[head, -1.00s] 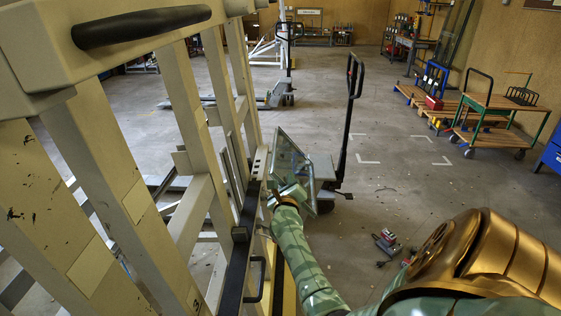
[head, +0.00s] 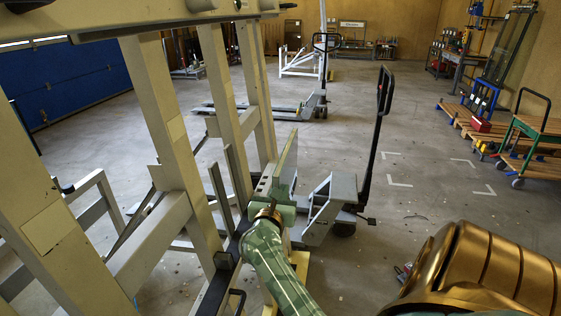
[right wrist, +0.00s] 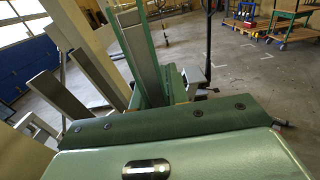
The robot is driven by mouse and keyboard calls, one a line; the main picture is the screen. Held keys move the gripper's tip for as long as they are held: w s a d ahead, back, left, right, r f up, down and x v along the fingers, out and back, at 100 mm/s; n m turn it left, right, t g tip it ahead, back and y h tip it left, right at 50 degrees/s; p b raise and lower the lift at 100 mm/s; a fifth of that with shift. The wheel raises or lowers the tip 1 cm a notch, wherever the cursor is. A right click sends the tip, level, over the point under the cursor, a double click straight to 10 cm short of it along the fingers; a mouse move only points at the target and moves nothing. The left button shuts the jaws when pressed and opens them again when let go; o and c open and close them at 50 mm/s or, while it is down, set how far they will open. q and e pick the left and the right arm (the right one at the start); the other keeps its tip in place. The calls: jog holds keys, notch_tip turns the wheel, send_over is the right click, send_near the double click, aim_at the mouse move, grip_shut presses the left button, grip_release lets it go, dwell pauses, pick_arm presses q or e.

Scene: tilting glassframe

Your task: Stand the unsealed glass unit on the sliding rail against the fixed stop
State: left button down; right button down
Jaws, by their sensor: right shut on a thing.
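The glass unit (head: 286,163) shows nearly edge-on in the head view, as a narrow, pale green upright pane beside the lower end of the tilting frame. My right gripper (head: 272,212) is shut on it near its lower part; the fingertips are largely hidden behind my wrist. In the right wrist view the unit (right wrist: 142,55) rises as a tall grey-green strip just beyond the gripper body. The dark rail (head: 222,282) runs along the frame's foot. A pale end block with holes (head: 264,182) is close beside the unit. I cannot tell whether the unit touches rail or block. My left gripper is out of view.
The beige tilting frame (head: 168,122) fills the left side with slanted posts. A pallet truck (head: 334,205) with a black handle stands just right of the unit. Another pallet truck (head: 318,105) is farther back. Carts stand at right; the middle floor is open.

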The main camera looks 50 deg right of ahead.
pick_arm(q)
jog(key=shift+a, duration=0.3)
pick_arm(e)
jog(key=shift+r, duration=0.2)
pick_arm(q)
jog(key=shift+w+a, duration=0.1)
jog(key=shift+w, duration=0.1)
pick_arm(e)
jog(key=shift+a, duration=0.1)
